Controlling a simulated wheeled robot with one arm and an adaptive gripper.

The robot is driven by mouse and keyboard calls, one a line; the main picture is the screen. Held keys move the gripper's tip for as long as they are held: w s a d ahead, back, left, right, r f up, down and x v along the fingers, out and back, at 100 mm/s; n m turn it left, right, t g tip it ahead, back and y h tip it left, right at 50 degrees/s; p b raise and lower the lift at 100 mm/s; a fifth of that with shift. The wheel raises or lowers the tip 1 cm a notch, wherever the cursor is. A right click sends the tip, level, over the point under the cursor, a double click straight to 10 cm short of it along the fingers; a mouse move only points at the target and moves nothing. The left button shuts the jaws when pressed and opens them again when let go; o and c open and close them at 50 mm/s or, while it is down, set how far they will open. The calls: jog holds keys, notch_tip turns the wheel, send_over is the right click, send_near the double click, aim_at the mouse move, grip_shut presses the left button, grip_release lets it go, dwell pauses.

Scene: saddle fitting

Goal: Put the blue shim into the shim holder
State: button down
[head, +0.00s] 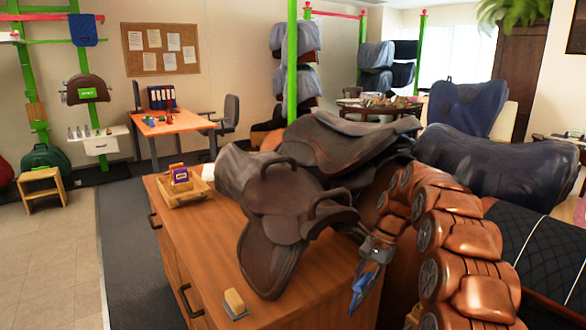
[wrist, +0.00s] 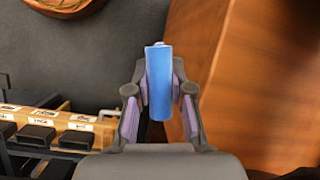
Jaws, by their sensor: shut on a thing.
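My gripper (head: 368,272) is at the front right end of the wooden cabinet, low beside the saddle. In the wrist view my gripper (wrist: 160,95) is shut on the blue shim (wrist: 159,82), a plain blue bar between its two fingers. A small part of the blue shim (head: 361,288) also shows in the head view. At the left of the wrist view is a wooden rack (wrist: 72,122) with white labels and black slots or clips, apart from the shim. I cannot tell whether this rack is the shim holder.
A brown saddle (head: 285,200) covers much of the cabinet top (head: 195,235). A wooden tray (head: 183,195) with purple and orange pieces stands at its back left. A tan block (head: 235,302) lies near the front edge. The cabinet's wooden side (wrist: 255,90) is close right of the shim.

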notch_tip(320, 180, up, 10)
jog(key=n+p, duration=0.2)
jog(key=p, duration=0.9)
jog(key=shift+s+g+h+p, duration=0.1)
jog(key=shift+g+h+p, duration=0.2)
jog(key=shift+p, duration=0.1)
jog(key=s+f+n+g+h, duration=0.1)
jog(key=s+f+n, duration=0.3)
jog(key=s+n, duration=0.1)
jog(key=shift+s+f+n+h, duration=0.2)
jog(key=shift+n+h, duration=0.2)
